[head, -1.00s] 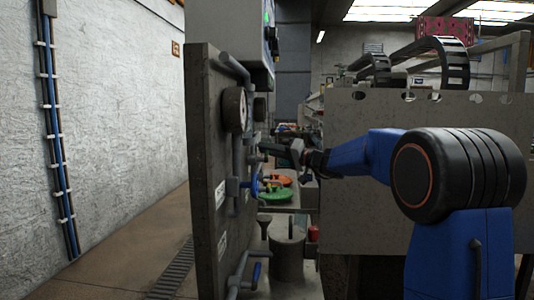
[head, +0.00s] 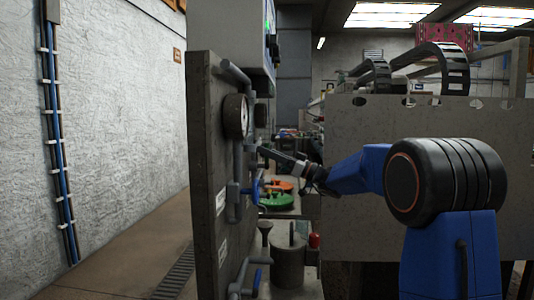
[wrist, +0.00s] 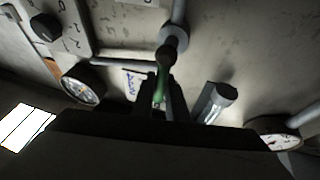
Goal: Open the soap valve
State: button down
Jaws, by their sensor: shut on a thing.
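In the wrist view, a valve with a green handle (wrist: 160,88) sits on a grey pipe fitting on the panel. My gripper (wrist: 160,100) is shut on the green handle, with its dark fingers on either side. In the head view, my gripper (head: 264,153) reaches left to the pipes on the upright grey panel (head: 206,170). The green handle is hidden there. A white label with blue lettering (wrist: 135,84) is beside the handle, too small to read.
Lower on the panel are valves with blue handles (head: 254,190) and (head: 257,281). A round gauge (head: 235,116) is above my gripper. Another gauge (wrist: 84,84) and a black knob (wrist: 45,27) show in the wrist view. A grey canister (head: 288,262) stands below.

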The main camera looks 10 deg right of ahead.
jog(key=shift+s+f+n, duration=0.15)
jog(key=shift+n, duration=0.35)
jog(key=c, duration=1.7)
grip_release()
jog(key=shift+c, duration=0.2)
jog(key=v, duration=1.7)
jog(key=shift+d, duration=0.2)
jog(key=shift+f, duration=0.15)
jog(key=v, duration=0.9)
jog(key=shift+a, duration=0.1)
